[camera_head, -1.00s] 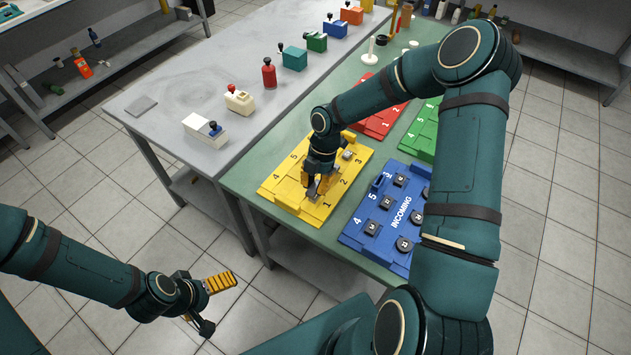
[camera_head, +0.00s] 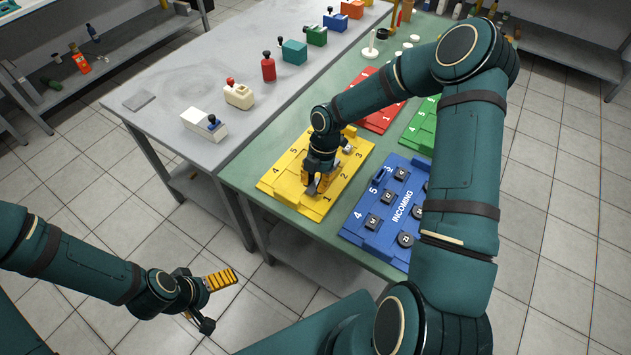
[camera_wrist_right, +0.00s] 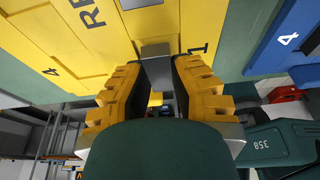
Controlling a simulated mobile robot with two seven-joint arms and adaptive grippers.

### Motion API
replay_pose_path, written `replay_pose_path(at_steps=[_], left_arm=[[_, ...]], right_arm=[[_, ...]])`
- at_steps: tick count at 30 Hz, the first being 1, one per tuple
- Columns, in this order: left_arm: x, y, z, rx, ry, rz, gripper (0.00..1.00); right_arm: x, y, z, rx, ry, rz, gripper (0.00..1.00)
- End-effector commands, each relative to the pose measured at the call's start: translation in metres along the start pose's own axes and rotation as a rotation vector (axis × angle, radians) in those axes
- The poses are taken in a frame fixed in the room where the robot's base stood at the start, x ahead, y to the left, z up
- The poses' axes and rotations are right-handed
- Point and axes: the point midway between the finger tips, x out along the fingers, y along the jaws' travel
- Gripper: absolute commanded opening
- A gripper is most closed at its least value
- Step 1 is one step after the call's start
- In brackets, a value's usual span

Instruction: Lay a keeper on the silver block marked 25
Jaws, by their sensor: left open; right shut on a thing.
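My right gripper (camera_head: 313,184) is low over the front of the yellow board (camera_head: 278,180), by the number 1. It is shut on a small grey piece (camera_wrist_right: 157,70), seen between its yellow fingers in the right wrist view. Whether this piece touches the board is unclear. Another small grey piece (camera_head: 347,149) lies on the board behind the gripper and arm. In the wrist view a grey patch (camera_wrist_right: 140,3) shows on the yellow surface. I can read no 25 on any block. My left gripper (camera_head: 212,303) is open and empty, over the floor, away from the tables.
A blue board (camera_head: 358,232) marked INCOMING with several dark lettered pieces is right of the yellow one. Red (camera_head: 378,122) and green (camera_head: 416,133) boards lie behind.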

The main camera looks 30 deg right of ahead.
Motion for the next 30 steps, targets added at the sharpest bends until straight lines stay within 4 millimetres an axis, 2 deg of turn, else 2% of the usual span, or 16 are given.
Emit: replay_pose_path(at_steps=[17, 18, 19, 20, 26, 30], left_arm=[[0.0021, -0.0008, 0.0001, 0.0, 0.0, 0.0, 1.0], [0.002, -0.0008, 0.0001, 0.0, 0.0, 0.0, 1.0], [0.0019, -0.0007, 0.0001, 0.0, 0.0, 0.0, 1.0], [0.0019, -0.0007, 0.0001, 0.0, 0.0, 0.0, 1.0], [0.0019, -0.0007, 0.0001, 0.0, 0.0, 0.0, 1.0], [0.0019, -0.0007, 0.0001, 0.0, 0.0, 0.0, 1.0]], right_arm=[[0.0037, 0.0003, 0.0011, 0.0, 0.0, 0.001, 0.0], [0.0035, 0.0003, 0.0011, 0.0, 0.0, 0.001, 0.34], [0.0035, 0.0003, 0.0011, 0.0, 0.0, 0.001, 0.45], [0.0035, 0.0003, 0.0011, 0.0, 0.0, 0.001, 0.48], [0.0035, 0.0001, 0.0011, 0.0, 0.0, 0.0, 0.48], [0.0037, 0.0, 0.0011, 0.0, 0.0, 0.0, 0.55]])
